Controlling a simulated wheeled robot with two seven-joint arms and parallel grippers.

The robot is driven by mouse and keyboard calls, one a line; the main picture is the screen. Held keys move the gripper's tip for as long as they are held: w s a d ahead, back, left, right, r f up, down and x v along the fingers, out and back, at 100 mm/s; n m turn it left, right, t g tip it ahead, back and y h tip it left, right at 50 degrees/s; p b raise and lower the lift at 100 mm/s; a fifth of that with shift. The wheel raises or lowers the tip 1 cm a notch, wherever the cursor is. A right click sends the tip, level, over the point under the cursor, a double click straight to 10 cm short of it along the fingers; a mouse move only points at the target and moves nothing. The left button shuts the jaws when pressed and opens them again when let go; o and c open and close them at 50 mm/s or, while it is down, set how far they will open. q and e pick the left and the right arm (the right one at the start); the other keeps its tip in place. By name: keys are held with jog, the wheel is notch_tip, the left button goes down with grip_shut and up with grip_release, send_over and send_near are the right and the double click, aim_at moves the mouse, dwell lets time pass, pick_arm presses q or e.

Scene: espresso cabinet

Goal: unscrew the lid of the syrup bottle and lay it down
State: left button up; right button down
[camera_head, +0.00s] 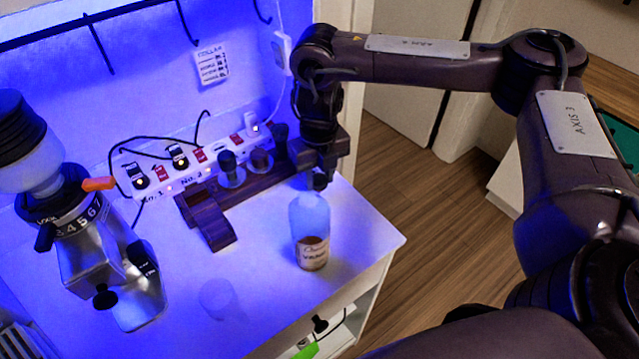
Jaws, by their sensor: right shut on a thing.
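The syrup bottle (309,222) stands upright on the white cabinet top, near its right side. It is clear, with a pale label and brown syrup low inside. My right gripper (322,172) reaches down from above and is shut on the small black lid (319,182) at the bottle's top. The lid is partly hidden by the fingers. I cannot tell whether it still sits on the neck or is just clear of it. My left gripper is out of view.
A wooden stand (210,222) with dark-handled tools lies behind the bottle, below a power strip (150,180). A grinder (95,240) stands at left. A clear glass (218,298) stands front left. The top is bare between glass and bottle, and right of the bottle.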

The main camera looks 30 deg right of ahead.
aim_at(320, 179)
jog(key=shift+f, duration=1.6)
jog(key=shift+f+b, duration=0.2)
jog(key=shift+b, duration=0.1)
jog(key=c, duration=1)
grip_release()
jog(key=shift+r, duration=0.1)
jog(key=shift+r, duration=0.55)
notch_tip(320, 179, up, 11)
jog(key=shift+r+p, duration=0.1)
jog(key=shift+p, duration=1)
